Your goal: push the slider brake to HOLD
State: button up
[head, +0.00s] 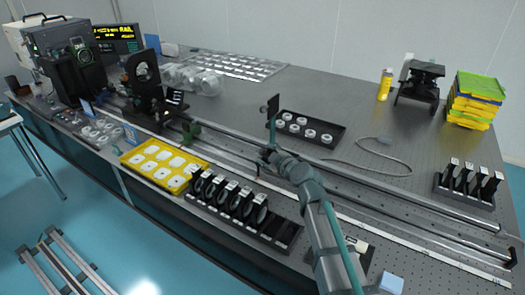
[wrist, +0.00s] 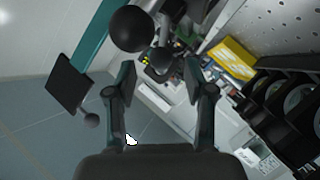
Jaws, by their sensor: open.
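My gripper (head: 266,152) is above the rails near the table's middle in the head view, small and partly hidden by my arm. In the wrist view my gripper (wrist: 164,78) has its two fingers apart, with nothing clamped between them. A black ball (wrist: 130,28) shows large near the fingertips, and a smaller dark ball (wrist: 162,62) appears between the fingers. I cannot tell whether either belongs to the slider brake. A black slider carriage (head: 148,100) stands on the rails (head: 400,205) to the left, with a green part (head: 191,131) beside it. No HOLD marking is readable.
A yellow tray (head: 164,165) and a black rack of round optics (head: 240,205) line the front edge. A dark upright plate (head: 272,107) stands close to my gripper. Behind are a black tray of rings (head: 307,130) and a loose cable (head: 375,165).

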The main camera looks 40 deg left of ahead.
aim_at(264, 153)
jog(key=shift+p+x, duration=0.35)
jog(key=shift+x, duration=1.75)
grip_shut()
